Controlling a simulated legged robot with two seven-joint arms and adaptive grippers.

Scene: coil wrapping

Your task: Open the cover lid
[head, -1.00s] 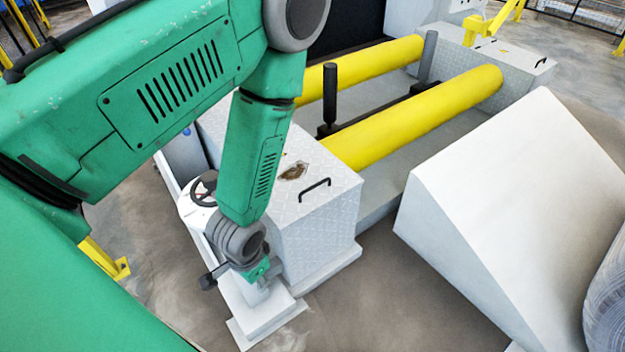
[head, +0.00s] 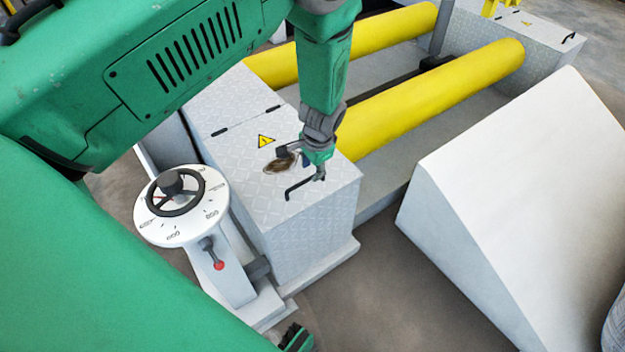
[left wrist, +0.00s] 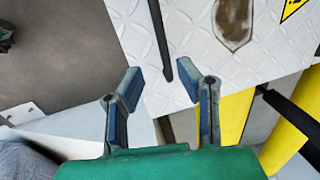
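The cover lid (head: 240,205) is the pale diamond-plate top of a box at the centre-left. It lies flat and closed. Its dark bar handle (head: 300,188) stands near the front right edge. My left gripper (head: 319,174) is over the lid at the handle's far end. In the left wrist view its two fingers (left wrist: 159,78) are spread, with the dark handle bar (left wrist: 159,42) reaching down between their tips. No grip on the bar shows. A dark part at the head view's bottom edge may be my right gripper; its fingers are not clear.
A white pedestal with a round dial and handwheel (head: 178,200) and a red-knobbed lever (head: 218,264) stands left of the box. Yellow rollers (head: 440,95) lie behind. A white wedge block (head: 510,190) stands on the right. Bare floor (head: 375,300) lies between.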

